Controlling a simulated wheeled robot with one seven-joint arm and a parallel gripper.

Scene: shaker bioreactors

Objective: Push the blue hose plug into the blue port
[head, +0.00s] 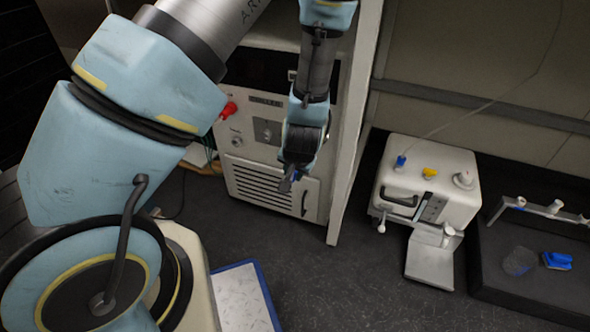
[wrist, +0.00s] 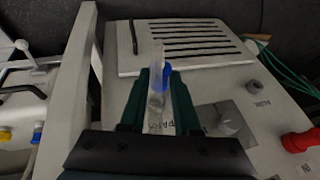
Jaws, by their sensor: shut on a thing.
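My gripper (head: 289,181) hangs in front of the white cabinet in the head view. In the wrist view my gripper (wrist: 167,78) has its dark green fingers shut on a translucent piece with a blue part, which I take as the blue hose plug (wrist: 171,77). The plug points away from the wrist, and the fingers hide part of it. A blue fitting (head: 401,162) stands on top of the white box at the right, beside a yellow one. It may be the blue port, but I cannot tell. The plug is well apart from it.
The white cabinet (head: 262,192) has a red knob (head: 229,109), a vent and a handle. A white upright panel (head: 355,120) stands between it and the white box (head: 448,195). A black tray (head: 530,285) holds a blue piece (head: 557,261).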

